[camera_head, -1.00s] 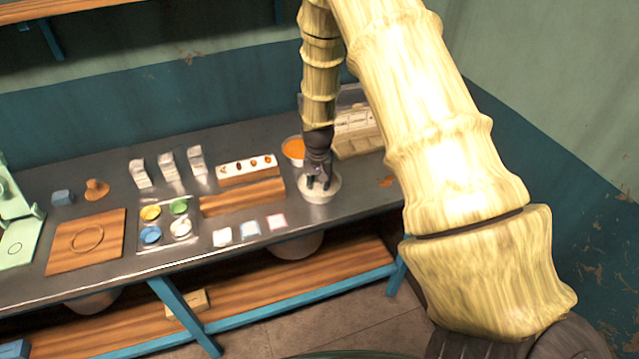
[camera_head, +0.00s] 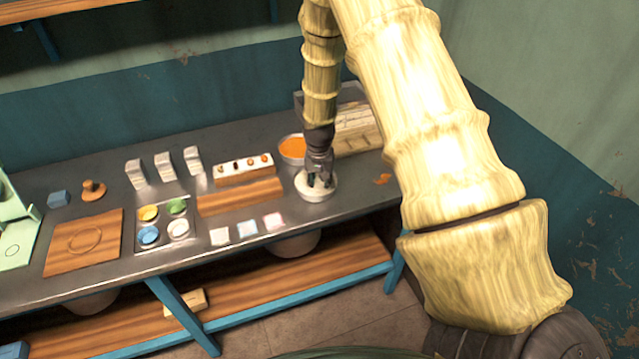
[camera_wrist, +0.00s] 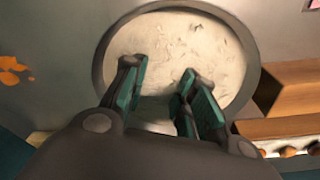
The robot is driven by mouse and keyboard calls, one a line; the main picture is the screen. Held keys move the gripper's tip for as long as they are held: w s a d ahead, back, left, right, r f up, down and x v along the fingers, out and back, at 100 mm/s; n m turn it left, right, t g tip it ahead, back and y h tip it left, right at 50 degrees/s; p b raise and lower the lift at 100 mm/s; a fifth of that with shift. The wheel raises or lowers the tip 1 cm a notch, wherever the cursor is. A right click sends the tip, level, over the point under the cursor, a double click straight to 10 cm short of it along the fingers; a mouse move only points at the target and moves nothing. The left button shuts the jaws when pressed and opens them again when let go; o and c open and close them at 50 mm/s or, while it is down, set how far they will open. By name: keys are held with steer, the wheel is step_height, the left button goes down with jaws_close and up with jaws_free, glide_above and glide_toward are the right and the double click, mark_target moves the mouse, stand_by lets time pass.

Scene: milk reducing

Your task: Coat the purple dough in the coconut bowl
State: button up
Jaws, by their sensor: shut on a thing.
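The coconut bowl (camera_head: 317,196) is a round pale bowl of whitish flakes near the right part of the bench. My gripper (camera_head: 320,184) points down into it. In the wrist view the coconut bowl (camera_wrist: 190,48) fills the upper middle, and the fingers of my gripper (camera_wrist: 160,95) reach over its flakes. The fingers stand a little apart, shut on the purple dough. The dough itself is not clearly visible; only a dull greyish patch shows between the fingers, and no purple can be made out.
A bowl of orange stuff (camera_head: 292,148) stands just behind the coconut bowl. A wooden tray (camera_head: 357,135) is at the back right. A wooden board (camera_head: 240,197) and a rack of small pieces (camera_head: 244,170) lie to the left. Orange bits (camera_head: 382,179) lie at the right.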

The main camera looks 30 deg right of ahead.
steer(key=shift+w, duration=0.3)
steer(key=shift+w+a, duration=0.15)
steer(key=shift+a, duration=0.1)
steer(key=shift+a, duration=0.3)
steer(key=shift+s+a+p, duration=0.1)
steer(key=shift+s+p, duration=0.25)
steer(key=shift+s, duration=0.1)
steer(key=shift+s+d, duration=0.2)
steer(key=shift+d, duration=0.3)
steer(key=shift+w+d, duration=0.15)
steer(key=shift+w, duration=0.05)
steer(key=shift+w, duration=0.3)
steer(key=shift+w+a, duration=0.15)
steer(key=shift+a, duration=0.25)
stand_by(0.3)
